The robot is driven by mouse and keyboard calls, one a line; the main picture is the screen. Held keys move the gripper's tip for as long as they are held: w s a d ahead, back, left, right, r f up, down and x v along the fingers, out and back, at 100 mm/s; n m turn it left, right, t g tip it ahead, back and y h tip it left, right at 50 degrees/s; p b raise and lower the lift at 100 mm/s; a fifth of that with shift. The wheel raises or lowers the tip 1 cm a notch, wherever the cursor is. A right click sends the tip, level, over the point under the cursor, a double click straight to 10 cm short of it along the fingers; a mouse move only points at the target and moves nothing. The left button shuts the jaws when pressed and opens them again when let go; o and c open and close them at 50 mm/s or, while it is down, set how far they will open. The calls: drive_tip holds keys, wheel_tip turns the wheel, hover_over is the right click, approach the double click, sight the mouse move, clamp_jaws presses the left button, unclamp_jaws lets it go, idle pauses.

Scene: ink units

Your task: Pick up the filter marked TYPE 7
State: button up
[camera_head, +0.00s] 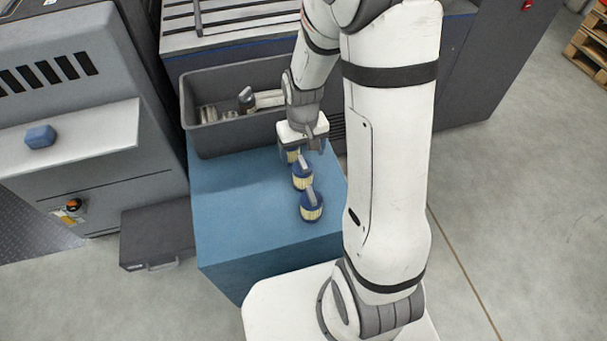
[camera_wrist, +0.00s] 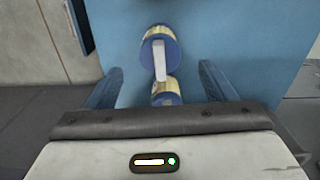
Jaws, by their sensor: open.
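Several small blue-and-cream filters with pale handles stand in a row on the blue cabinet top (camera_head: 235,205). The near filter (camera_head: 312,208) and the middle filter (camera_head: 302,178) show clearly in the head view. A far filter (camera_head: 292,156) is partly hidden under my gripper (camera_head: 303,148). In the wrist view, one filter (camera_wrist: 160,48) lies ahead, and another filter (camera_wrist: 166,93) shows between the fingers, partly hidden by the gripper body. My gripper (camera_wrist: 161,70) is open and empty. I cannot read any type marking, so I cannot tell which filter is TYPE 7.
A grey bin (camera_head: 215,143) with several parts inside sits behind the filters. A grey machine (camera_head: 75,90) with a shelf holding a blue object (camera_head: 40,136) stands at left. A dark case (camera_head: 155,235) lies on the floor. The cabinet's left front top is clear.

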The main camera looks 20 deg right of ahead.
sight(303, 162)
wheel_tip(303, 162, down, 6)
drive_tip(key=shift+w+r+b, duration=0.1)
drive_tip(key=shift+b, duration=0.35)
drive_tip(key=shift+c, duration=0.6)
drive_tip(key=c, duration=1)
